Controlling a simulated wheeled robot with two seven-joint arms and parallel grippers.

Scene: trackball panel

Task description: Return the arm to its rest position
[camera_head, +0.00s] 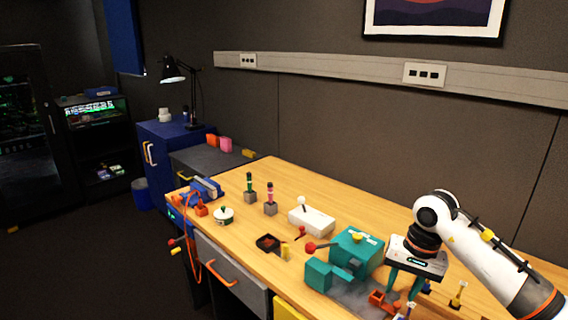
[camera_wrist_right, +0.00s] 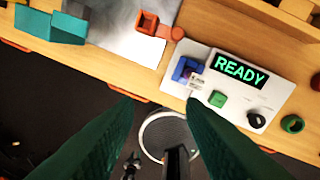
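My right arm (camera_head: 485,250) comes in from the right, over the right part of the wooden table (camera_head: 290,180). My right gripper (camera_head: 403,285) points down with its two teal fingers apart. In the right wrist view its fingers (camera_wrist_right: 160,108) are spread with nothing between them. A white panel (camera_wrist_right: 268,108) with a green READY display (camera_wrist_right: 240,70) lies ahead of the fingers in that view. It carries a blue block-shaped part (camera_wrist_right: 184,70), a green button (camera_wrist_right: 217,99) and a black knob (camera_wrist_right: 256,120). My left gripper is not in view.
A teal machine (camera_head: 357,250) stands left of my right gripper. A grey sheet (camera_wrist_right: 125,30) with an orange square part (camera_wrist_right: 147,22) lies near it. A white box with a lever (camera_head: 312,220) and several small stands are further left. A round bin (camera_wrist_right: 165,135) is below the table edge.

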